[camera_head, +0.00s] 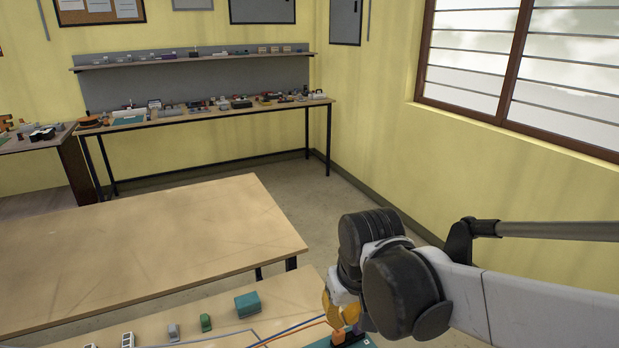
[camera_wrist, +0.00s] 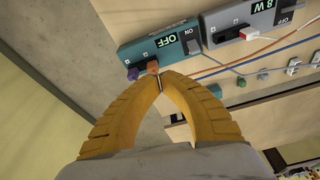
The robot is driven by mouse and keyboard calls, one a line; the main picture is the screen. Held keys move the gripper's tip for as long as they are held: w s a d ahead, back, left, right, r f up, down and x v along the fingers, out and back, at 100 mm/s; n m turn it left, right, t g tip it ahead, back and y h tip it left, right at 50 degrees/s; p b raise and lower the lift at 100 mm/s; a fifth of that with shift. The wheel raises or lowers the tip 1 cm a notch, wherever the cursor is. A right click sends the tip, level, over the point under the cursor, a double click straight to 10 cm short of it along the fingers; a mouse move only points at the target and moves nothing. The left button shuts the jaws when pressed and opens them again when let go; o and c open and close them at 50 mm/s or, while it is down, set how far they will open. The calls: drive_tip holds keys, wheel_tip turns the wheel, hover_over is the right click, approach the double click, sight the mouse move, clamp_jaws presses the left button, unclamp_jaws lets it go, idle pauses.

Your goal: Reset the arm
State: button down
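My gripper (camera_wrist: 159,80) has two yellow fingers whose tips meet, with nothing clearly seen between them. It also shows in the head view (camera_head: 338,318), partly hidden by my arm. Its tips are close to an orange plug (camera_wrist: 153,67) at the end of a teal box (camera_wrist: 158,51) marked OFF. I cannot tell whether they touch the plug. A purple plug (camera_wrist: 132,73) sits beside the orange one. The arm reaches in from the right in the head view, bent down over the near table.
A grey box (camera_wrist: 245,20) with a lit readout stands by the teal box. Orange and blue wires (camera_wrist: 222,68) cross the near table. A green block (camera_head: 247,304) and small parts lie there. The middle table (camera_head: 150,250) is bare. A cluttered bench (camera_head: 200,115) lines the back wall.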

drive_tip(key=s+d+r+m+t, duration=0.1)
drive_tip(key=s+d+r+t, duration=0.1)
drive_tip(key=s+d, duration=0.2)
drive_tip(key=s+d+r+m+t, duration=0.2)
drive_tip(key=s+d, duration=0.2)
drive_tip(key=d, duration=0.4)
drive_tip(key=shift+s+d+t+h, duration=0.2)
drive_tip(key=shift+s+t+h, duration=0.1)
drive_tip(key=shift+s+h, duration=0.1)
drive_tip(key=shift+f, duration=0.1)
idle(1.0)
